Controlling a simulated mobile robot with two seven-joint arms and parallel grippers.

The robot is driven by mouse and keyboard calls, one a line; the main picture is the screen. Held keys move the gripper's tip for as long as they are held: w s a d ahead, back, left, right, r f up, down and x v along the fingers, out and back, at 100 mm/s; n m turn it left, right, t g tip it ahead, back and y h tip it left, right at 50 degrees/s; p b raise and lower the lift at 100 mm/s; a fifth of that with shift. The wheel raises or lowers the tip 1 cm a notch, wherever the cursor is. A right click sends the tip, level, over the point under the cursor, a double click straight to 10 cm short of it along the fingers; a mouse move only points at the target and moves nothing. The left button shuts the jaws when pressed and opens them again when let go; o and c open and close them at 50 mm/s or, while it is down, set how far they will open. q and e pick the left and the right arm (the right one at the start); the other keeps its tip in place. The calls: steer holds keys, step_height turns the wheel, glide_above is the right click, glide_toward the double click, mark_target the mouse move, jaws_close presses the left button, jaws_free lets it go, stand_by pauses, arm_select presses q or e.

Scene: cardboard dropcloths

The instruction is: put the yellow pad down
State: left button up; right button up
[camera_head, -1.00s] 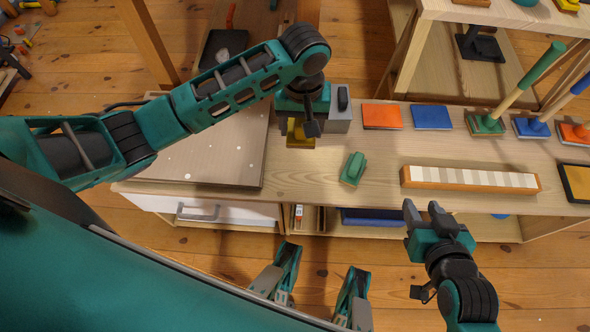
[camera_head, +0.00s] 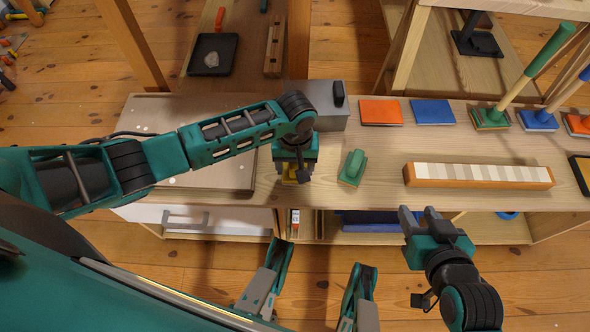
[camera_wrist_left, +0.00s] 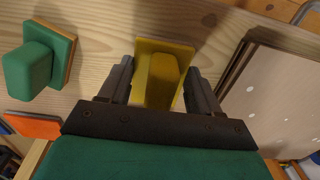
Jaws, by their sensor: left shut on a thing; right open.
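The yellow pad (camera_wrist_left: 165,72) is a flat yellow plate with a raised yellow handle block. In the left wrist view it sits between the fingers of my left gripper (camera_wrist_left: 160,85), which is shut on its handle. In the head view my left gripper (camera_head: 295,172) points down over the workbench (camera_head: 325,198), left of the green pad. Only a bit of the yellow pad (camera_head: 290,178) shows under it. I cannot tell whether the pad touches the bench top. My right gripper (camera_head: 424,216) is open and empty in front of the bench's front edge.
A green pad (camera_head: 352,167) lies close to the right; it also shows in the wrist view (camera_wrist_left: 38,64). A pale board (camera_head: 215,178) lies to the left, a grey box (camera_head: 320,105) behind. Orange (camera_head: 380,111) and blue (camera_head: 432,112) pads lie farther back. A striped block (camera_head: 478,175) lies right.

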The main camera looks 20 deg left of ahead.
arm_select(q)
steer(key=shift+f, duration=0.95)
arm_select(e)
steer(key=shift+w+a, duration=0.15)
steer(key=shift+a, duration=0.2)
arm_select(q)
steer(key=o, duration=0.9)
steer(key=shift+f, duration=0.1)
steer(key=shift+o, duration=0.2)
arm_select(e)
steer(key=shift+f, duration=0.1)
steer(key=shift+d, duration=0.1)
